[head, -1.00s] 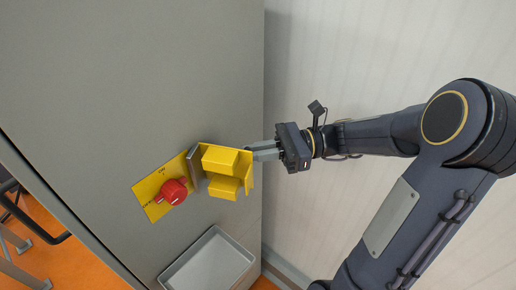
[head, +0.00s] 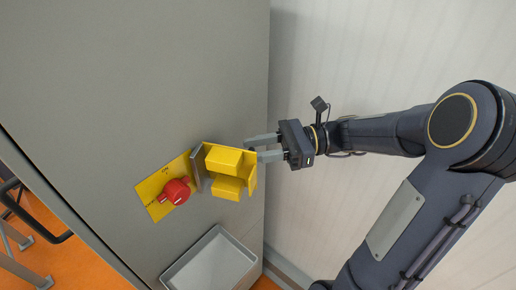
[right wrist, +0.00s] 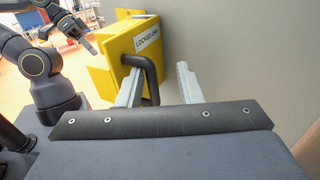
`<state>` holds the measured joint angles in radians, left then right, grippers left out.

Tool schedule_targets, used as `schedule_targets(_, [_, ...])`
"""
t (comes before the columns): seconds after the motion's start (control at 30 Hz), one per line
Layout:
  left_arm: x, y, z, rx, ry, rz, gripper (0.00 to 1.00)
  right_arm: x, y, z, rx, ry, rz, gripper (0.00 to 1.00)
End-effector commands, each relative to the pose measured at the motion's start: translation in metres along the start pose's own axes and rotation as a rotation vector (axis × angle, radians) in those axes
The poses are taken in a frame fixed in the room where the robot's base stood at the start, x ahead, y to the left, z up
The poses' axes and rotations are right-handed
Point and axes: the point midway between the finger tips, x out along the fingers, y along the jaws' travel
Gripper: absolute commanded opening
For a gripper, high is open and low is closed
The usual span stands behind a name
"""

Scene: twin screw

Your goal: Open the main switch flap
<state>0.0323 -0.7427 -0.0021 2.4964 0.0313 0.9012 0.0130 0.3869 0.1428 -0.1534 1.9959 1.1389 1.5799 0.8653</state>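The yellow main switch flap (head: 229,160) stands swung out from the grey cabinet front, to the right of the red rotary switch (head: 175,191) on its yellow plate (head: 152,187). The switch is uncovered. In the right wrist view the flap's lettered outer face (right wrist: 147,40) and black handle (right wrist: 151,78) show. My right gripper (head: 265,147) is open at the flap's right edge. In the right wrist view the handle lies between its spread fingers (right wrist: 160,85), nearer the left one; contact is unclear. My left gripper (right wrist: 74,30) shows small at the upper left there, its opening unclear.
A grey tray (head: 211,264) sits below the flap on the cabinet (head: 130,80). A pale wall (head: 390,50) lies to the right, with free room between it and my right gripper. A dark rail (head: 35,222) stands at the lower left.

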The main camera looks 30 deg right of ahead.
Motion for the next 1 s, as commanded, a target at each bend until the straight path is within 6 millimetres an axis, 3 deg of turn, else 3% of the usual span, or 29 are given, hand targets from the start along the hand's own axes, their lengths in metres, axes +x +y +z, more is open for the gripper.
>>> schedule_targets(0.03, [-0.002, 0.001, -0.001, 0.0, 0.0, 0.0, 0.0, 0.0, -0.001, 0.028, -0.03, -0.039, 0.006, 0.32])
schedule_targets(0.1, [0.0, 0.0, 0.0, 0.0, 0.0, 0.0, 0.0, -0.001, 0.002, 0.041, -0.031, -0.036, 0.004, 0.32])
schedule_targets(0.4, [0.005, -0.003, 0.003, 0.0, 0.0, 0.0, 0.0, 0.008, 0.051, 0.098, -0.032, -0.035, 0.006, 0.32])
schedule_targets(0.7, [0.017, -0.007, 0.008, 0.0, 0.0, 0.0, 0.0, 0.02, 0.11, 0.117, -0.021, -0.031, 0.001, 0.32])
schedule_targets(1.0, [0.019, -0.009, 0.01, 0.0, 0.0, 0.0, 0.0, 0.026, 0.134, 0.127, -0.014, -0.03, -0.002, 0.32])
